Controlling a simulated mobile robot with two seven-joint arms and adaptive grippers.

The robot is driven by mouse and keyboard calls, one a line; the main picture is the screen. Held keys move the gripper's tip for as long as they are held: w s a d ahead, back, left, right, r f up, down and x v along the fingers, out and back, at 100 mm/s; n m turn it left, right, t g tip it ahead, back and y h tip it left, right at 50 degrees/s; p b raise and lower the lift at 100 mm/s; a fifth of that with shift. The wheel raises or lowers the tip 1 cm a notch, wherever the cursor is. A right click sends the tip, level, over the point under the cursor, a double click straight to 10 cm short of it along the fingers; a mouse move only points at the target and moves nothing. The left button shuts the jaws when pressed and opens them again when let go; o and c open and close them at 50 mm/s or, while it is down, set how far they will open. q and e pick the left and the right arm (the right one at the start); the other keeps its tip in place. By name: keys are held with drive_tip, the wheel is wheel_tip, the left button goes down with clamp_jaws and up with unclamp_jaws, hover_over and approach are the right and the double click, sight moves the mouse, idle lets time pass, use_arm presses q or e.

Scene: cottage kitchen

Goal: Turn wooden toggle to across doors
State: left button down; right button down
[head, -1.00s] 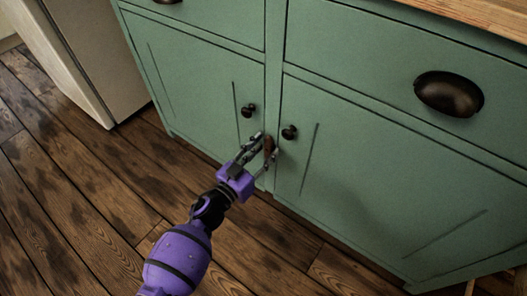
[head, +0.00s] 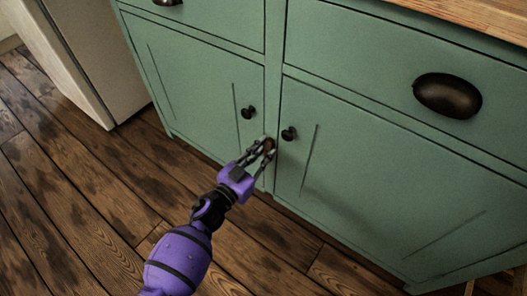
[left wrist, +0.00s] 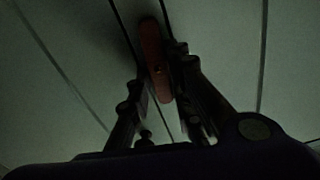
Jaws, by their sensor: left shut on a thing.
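The wooden toggle (head: 269,146) is a small reddish-brown bar on the green post between the two lower cabinet doors. In the left wrist view the toggle (left wrist: 152,52) lies lengthwise, roughly along the post and not across the doors. My left gripper (head: 265,150) is shut on it, with one finger on each side, and partly hides it in the head view. The left door (head: 200,95) and the right door (head: 370,170) look closed. My right gripper is not in view.
Dark round knobs sit close by, on the left door (head: 249,112) and the right door (head: 289,134). A drawer with a dark cup pull (head: 447,95) is above right. A pale appliance (head: 85,55) stands at the left. The wooden floor (head: 80,210) in front is clear.

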use_arm(q)
drive_tip(key=m, duration=0.4)
drive_tip(key=shift+s+d, duration=0.1)
drive_tip(key=shift+d, duration=0.05)
drive_tip(key=shift+s+d+f+m+b, duration=0.1)
drive_tip(key=shift+f+m+b, duration=0.15)
drive_tip(key=shift+m, duration=1.85)
drive_tip(key=shift+d+f+m+b, duration=0.1)
drive_tip(key=shift+m+b, duration=0.3)
drive_tip(key=shift+m, duration=1.7)
drive_tip(key=shift+s+f+m+b, duration=0.1)
drive_tip(key=shift+f+m+b, duration=0.15)
drive_tip(key=shift+m, duration=1.85)
drive_tip(key=shift+r, duration=0.1)
drive_tip(key=c, duration=1.6)
unclamp_jaws()
